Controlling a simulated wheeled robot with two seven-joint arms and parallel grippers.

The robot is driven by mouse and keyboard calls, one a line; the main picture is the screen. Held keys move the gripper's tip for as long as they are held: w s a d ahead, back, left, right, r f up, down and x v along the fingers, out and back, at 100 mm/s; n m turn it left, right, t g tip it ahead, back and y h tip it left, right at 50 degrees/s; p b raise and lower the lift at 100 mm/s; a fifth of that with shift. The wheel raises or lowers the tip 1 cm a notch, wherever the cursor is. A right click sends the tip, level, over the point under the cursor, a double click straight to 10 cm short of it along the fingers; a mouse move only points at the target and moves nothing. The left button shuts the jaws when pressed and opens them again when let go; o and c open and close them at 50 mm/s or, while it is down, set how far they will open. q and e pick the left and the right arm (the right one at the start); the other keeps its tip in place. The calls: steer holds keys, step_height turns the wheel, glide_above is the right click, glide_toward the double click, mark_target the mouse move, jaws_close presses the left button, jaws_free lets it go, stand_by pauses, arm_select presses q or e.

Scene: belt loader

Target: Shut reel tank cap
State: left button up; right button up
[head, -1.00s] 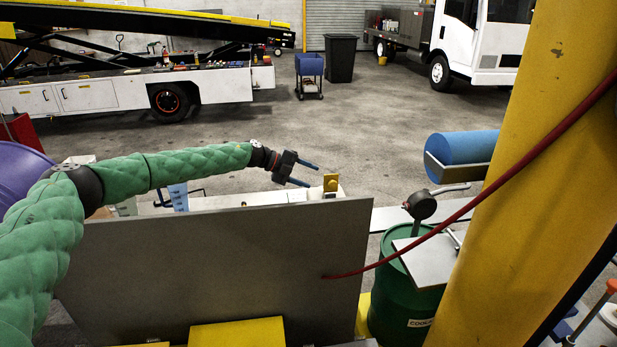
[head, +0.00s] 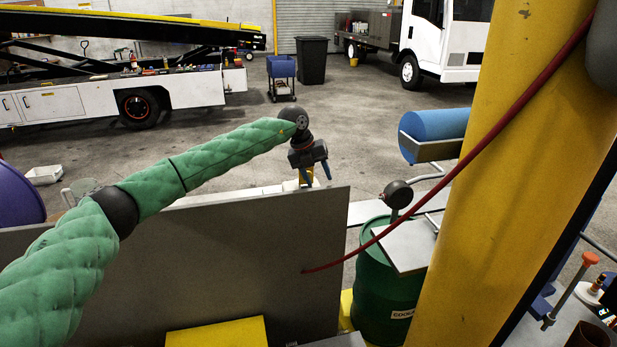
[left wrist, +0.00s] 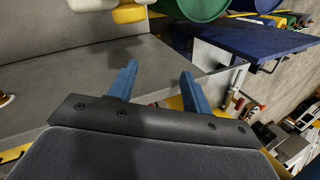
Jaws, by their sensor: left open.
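My left gripper (head: 318,174) is open and empty, its blue fingers pointing down just above the top edge of the grey panel. In the left wrist view the open fingers (left wrist: 159,72) are over a grey surface with nothing between them. A yellow and white rounded part (left wrist: 128,12) lies beyond the fingers in the left wrist view. I cannot tell for certain which part is the reel tank cap. My right gripper is not in view.
The grey panel (head: 230,265) stands upright in front. A red hose (head: 465,163) crosses the yellow post (head: 490,200). A green drum (head: 385,285) and a blue roll (head: 440,125) are to the right.

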mark_target(309, 172)
arm_select(q)
step_height(309, 172, up, 5)
steer(key=w+a+n+t+y+b, duration=0.2)
steer(key=n+t+y, duration=0.1)
steer(key=n+y, duration=0.15)
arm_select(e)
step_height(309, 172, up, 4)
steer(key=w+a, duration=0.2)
arm_select(q)
steer(key=shift+m+y, duration=0.45)
steer(key=shift+w+p+x, duration=0.15)
steer(key=shift+p+x, duration=0.7)
steer(key=shift+x, duration=1.05)
steer(key=shift+w+p+x, duration=0.1)
steer(key=shift+p+x, duration=0.7)
steer(key=shift+x, duration=1.1)
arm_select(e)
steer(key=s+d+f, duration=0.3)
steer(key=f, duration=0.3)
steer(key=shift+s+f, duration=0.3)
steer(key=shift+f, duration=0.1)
arm_select(q)
steer(key=shift+r, duration=0.1)
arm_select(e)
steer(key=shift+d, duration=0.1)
arm_select(q)
steer(key=c, duration=0.9)
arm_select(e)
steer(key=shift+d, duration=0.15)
